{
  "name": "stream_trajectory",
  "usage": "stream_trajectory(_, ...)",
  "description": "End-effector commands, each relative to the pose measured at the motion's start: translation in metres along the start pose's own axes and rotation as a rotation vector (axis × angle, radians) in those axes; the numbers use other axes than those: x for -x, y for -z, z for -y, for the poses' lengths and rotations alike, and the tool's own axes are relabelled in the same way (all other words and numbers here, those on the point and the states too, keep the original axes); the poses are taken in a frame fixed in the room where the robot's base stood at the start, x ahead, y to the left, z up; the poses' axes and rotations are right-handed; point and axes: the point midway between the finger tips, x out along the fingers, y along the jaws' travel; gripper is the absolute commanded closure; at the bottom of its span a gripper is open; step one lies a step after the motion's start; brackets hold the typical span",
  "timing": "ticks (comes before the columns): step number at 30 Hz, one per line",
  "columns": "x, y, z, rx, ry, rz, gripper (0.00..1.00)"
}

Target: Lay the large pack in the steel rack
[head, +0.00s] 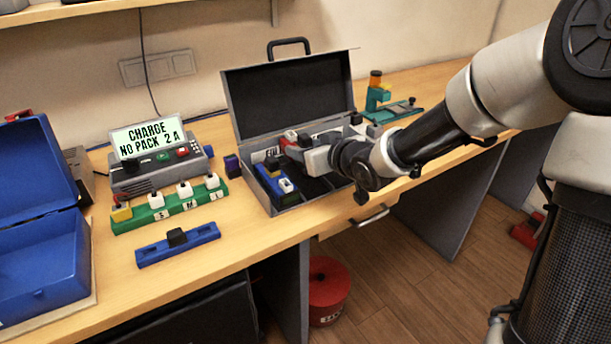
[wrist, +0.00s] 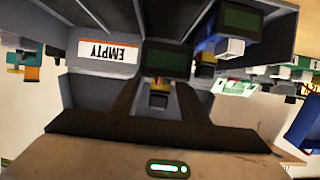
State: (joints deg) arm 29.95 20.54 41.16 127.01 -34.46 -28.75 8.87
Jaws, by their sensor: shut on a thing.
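An open grey steel case (head: 315,205) stands on the bench, its inside split by walls; I take it as the steel rack. My gripper (wrist: 158,112) reaches down into it, with its dark fingers on either side of a dark pack (wrist: 165,62) with a yellow end piece. An EMPTY label (wrist: 108,52) is on an inner wall.
A charger (head: 160,170) reads NO PACK. A green board (head: 172,206) with several plugs and a blue strip (head: 178,245) lie before it. An open blue box (head: 40,260) stands at left. The front bench edge is clear.

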Motion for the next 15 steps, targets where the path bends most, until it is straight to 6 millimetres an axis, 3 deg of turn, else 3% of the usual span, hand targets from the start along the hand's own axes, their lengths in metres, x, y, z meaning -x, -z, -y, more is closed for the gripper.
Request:
stream_trajectory(5, -0.004, -0.007, 0.000, 0.001, 0.000, -0.006, 1.00)
stream_trajectory(15, -0.020, -0.045, 0.000, 0.002, -0.001, -0.006, 1.00)
